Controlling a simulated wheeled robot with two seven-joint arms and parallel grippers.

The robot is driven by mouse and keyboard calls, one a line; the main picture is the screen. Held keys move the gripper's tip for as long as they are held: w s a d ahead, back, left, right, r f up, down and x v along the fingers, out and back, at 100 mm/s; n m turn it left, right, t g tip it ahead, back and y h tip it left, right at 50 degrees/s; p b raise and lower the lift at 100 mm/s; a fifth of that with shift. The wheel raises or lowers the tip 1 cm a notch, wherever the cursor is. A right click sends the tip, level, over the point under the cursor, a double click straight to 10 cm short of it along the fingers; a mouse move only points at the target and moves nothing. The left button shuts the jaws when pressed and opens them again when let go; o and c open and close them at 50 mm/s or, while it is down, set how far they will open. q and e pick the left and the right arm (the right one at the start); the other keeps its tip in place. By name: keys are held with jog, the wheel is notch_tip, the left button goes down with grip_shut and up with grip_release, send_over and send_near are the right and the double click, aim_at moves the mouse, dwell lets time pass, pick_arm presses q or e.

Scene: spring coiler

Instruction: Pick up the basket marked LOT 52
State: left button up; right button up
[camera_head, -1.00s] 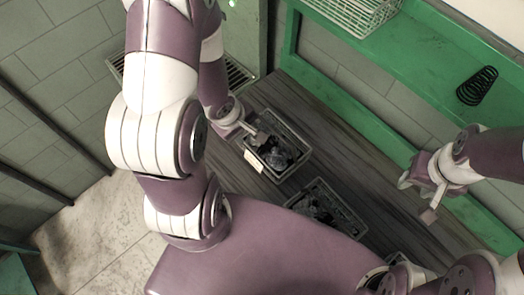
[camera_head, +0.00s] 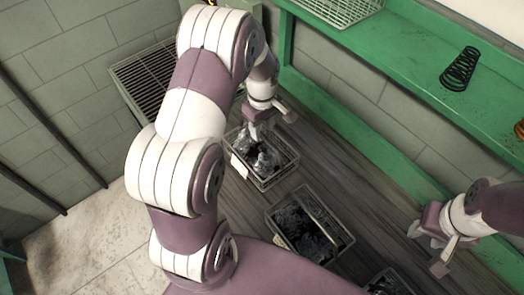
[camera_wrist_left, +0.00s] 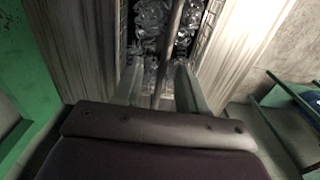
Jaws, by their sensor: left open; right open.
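A wire basket (camera_head: 286,172) holding clear and dark items stands on the wooden bench, with a pale tag (camera_head: 240,167) on its left side; the writing is too small to read. My left gripper (camera_head: 258,128) is over its far end, pointing down, open. In the left wrist view a handle bar (camera_wrist_left: 170,45) runs between the two open fingers (camera_wrist_left: 160,85), above the basket's contents; I cannot tell whether they touch it. A second basket (camera_head: 341,240) with dark items and a handle stands nearer. My right gripper (camera_head: 432,245) is open and empty at the right.
Part of a third basket (camera_head: 388,283) shows at the bottom edge. A green shelf (camera_head: 400,65) along the wall holds a black spring (camera_head: 459,68) and a white wire tray (camera_head: 335,8).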

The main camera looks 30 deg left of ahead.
pick_arm(q)
jog(key=p, duration=0.1)
send_over(260, 147)
notch_tip(260, 147, down, 5)
jog(key=shift+r, duration=0.2)
jog(key=shift+w+f, duration=0.1)
jog(key=shift+f, duration=0.25)
jog(key=shift+d+r, duration=0.1)
jog(key=shift+d, duration=0.05)
jog(key=c, duration=0.4)
grip_shut()
